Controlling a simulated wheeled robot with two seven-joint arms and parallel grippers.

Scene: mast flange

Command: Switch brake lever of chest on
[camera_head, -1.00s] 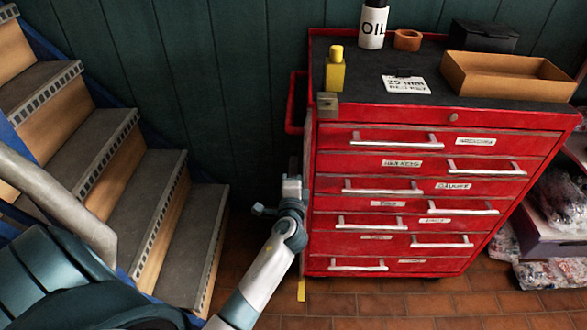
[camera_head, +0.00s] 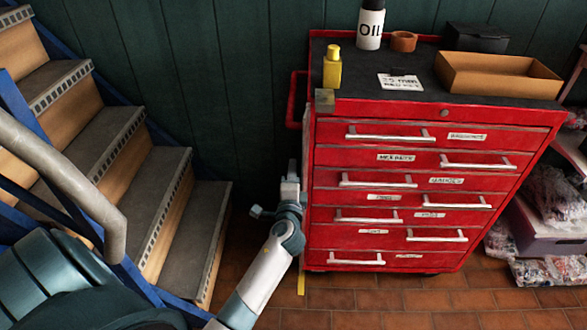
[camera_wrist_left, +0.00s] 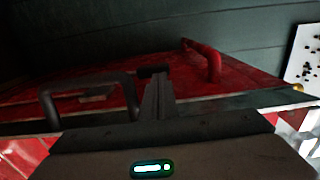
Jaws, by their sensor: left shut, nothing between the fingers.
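The red tool chest (camera_head: 405,165) stands against the dark green wall, its drawers shut. In the left wrist view the gripper's fingers (camera_wrist_left: 156,92) are shut and empty, pointing along the red side panel. A dark loop-shaped bar (camera_wrist_left: 88,85) is just left of the fingers there; it may be the brake lever, but I cannot tell its setting. My right gripper is not in view.
A red side handle (camera_head: 297,98) sticks out from the chest's left side above the gripper, and shows in the wrist view (camera_wrist_left: 207,58). Wooden stairs (camera_head: 187,240) and a grey handrail (camera_head: 75,190) stand at left. Wrapped bags (camera_head: 555,200) lie at right.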

